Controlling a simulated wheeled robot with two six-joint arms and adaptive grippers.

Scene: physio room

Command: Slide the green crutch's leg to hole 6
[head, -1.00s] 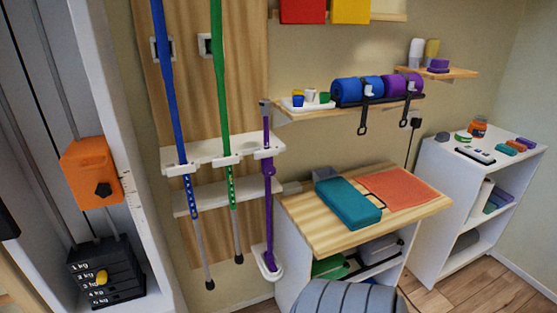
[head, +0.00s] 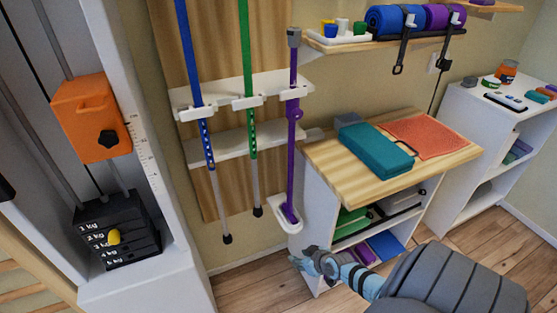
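The green crutch (head: 245,62) hangs upright in the white wall rack (head: 226,100), between a blue crutch (head: 187,60) and a purple one (head: 292,140). Its green tube has a row of holes (head: 252,142) below the upper rack bar. Its grey leg (head: 256,185) comes out below and ends in a black tip (head: 258,211) clear of the floor. The hole numbers are too small to read. My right gripper (head: 304,261) is low in front of the cabinet, right of and below the crutch tip, touching no crutch. Its finger opening is unclear. My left gripper is not in view.
A wooden-topped cabinet (head: 343,186) stands right of the crutches, with a teal case (head: 375,150) and an orange mat (head: 424,136) on top. A weight stack (head: 117,231) with an orange block (head: 91,117) is at left. The floor below the rack is bare.

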